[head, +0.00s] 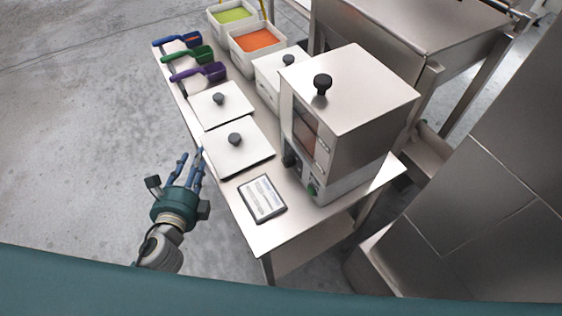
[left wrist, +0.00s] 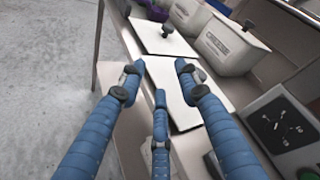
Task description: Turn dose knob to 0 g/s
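The steel doser (head: 345,110) stands on the table with a narrow control face low on its front. In the left wrist view the dose dial plate (left wrist: 283,124) is at the lower right, dark with white numbers; its knob (left wrist: 267,122) shows dark and small, and I cannot tell its exact setting. In the head view a dark knob (head: 290,159) sits low on that face. My left gripper (head: 188,168) is beside the table's left edge, with its three blue fingers spread and empty; they also show in the left wrist view (left wrist: 158,85), apart from the dial. My right gripper is out of view.
A tablet (head: 262,198) lies at the table's near end. Two flat lids with black knobs (head: 238,150) (head: 220,104) lie beside the doser. Several coloured scoops (head: 200,73) and bins of green (head: 233,15) and orange (head: 257,38) material stand farther back. Floor left of the table is clear.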

